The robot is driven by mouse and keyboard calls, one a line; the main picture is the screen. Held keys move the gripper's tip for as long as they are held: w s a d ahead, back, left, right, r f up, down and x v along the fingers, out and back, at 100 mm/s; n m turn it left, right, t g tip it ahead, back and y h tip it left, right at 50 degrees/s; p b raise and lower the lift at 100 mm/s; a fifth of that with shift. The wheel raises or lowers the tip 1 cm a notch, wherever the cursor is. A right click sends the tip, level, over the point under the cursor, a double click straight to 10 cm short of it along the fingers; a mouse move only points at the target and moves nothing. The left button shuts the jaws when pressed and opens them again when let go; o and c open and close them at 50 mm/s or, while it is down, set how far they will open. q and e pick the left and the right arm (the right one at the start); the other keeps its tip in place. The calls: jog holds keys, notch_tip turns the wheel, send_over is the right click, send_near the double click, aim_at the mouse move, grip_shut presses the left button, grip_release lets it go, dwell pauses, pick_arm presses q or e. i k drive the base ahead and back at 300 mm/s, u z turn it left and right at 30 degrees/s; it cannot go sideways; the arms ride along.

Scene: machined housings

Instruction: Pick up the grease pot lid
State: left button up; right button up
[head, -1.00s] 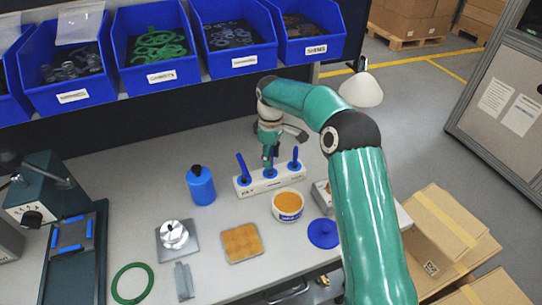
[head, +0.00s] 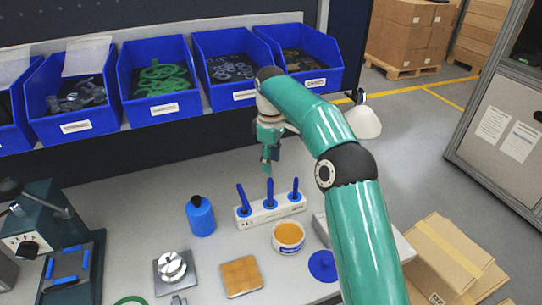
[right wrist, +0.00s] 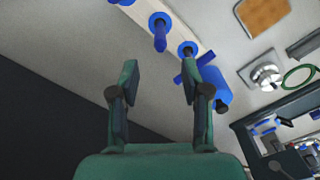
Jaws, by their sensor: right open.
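The grease pot lid is most likely the flat blue disc (head: 322,266) lying on the bench at the right, close beside my right arm in the head view. The open grease pot (head: 288,237), white with orange-yellow grease, stands just left of and behind it. My right gripper (head: 268,163) is behind the white block, well away from the lid. In the right wrist view its two fingers (right wrist: 160,82) are apart with nothing between them. The lid does not show in the right wrist view. My left gripper is out of view.
A white block (head: 257,218) with upright blue tools stands behind the pot. A blue bottle (head: 200,215), a brown square pad (head: 241,276) and a metal part (head: 172,267) are to its left. Blue bins (head: 160,110) line the back. The bench behind the block is clear.

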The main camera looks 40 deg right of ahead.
aim_at(321, 263)
jog(key=k, duration=1.5)
